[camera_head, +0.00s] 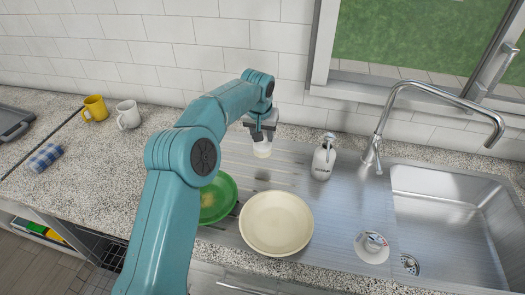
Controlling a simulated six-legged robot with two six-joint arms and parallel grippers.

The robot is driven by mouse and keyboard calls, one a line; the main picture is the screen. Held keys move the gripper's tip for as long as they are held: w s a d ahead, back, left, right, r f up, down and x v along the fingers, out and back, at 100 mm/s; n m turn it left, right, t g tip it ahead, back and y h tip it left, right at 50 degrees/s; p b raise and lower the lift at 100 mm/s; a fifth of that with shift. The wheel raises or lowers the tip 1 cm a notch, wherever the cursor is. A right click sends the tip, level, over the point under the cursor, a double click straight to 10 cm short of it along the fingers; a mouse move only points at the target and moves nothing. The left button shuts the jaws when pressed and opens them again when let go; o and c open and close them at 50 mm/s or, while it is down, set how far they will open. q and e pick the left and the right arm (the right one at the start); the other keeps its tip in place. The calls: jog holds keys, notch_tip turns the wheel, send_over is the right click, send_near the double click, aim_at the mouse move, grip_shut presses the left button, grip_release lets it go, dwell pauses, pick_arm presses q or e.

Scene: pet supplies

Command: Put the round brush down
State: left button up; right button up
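My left gripper (262,131) hangs at the end of the teal arm, pointing down over the ribbed steel drainboard (325,225) near the back wall. It appears shut on a small whitish round thing, which I take to be the round brush (262,149). The brush shows just below the fingers, and its upper part is hidden by them. A dark shadow lies on the drainboard below it, so it seems to be held above the surface. My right gripper is not in view.
A cream plate (276,222) and a partly hidden green plate (217,198) lie in front. A soap dispenser (324,158), a round white item with a knob (373,246), the tap (372,150) and sink (450,225) are right. Two mugs (95,108) (128,115) and a blue checked cloth (45,157) are left.

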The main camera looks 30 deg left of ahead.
aim_at(263, 149)
pick_arm(q)
jog(key=shift+x, duration=1.15)
jog(key=f, duration=0.1)
jog(key=f+p, duration=0.1)
jog(key=f, duration=0.1)
jog(key=shift+s+d+f, duration=0.15)
jog(key=shift+s, duration=0.15)
jog(key=shift+w+f, duration=0.15)
jog(key=shift+f, duration=0.3)
jog(key=shift+f, duration=0.1)
jog(key=o, duration=0.9)
jog(key=shift+f, duration=0.1)
jog(key=shift+o, duration=0.2)
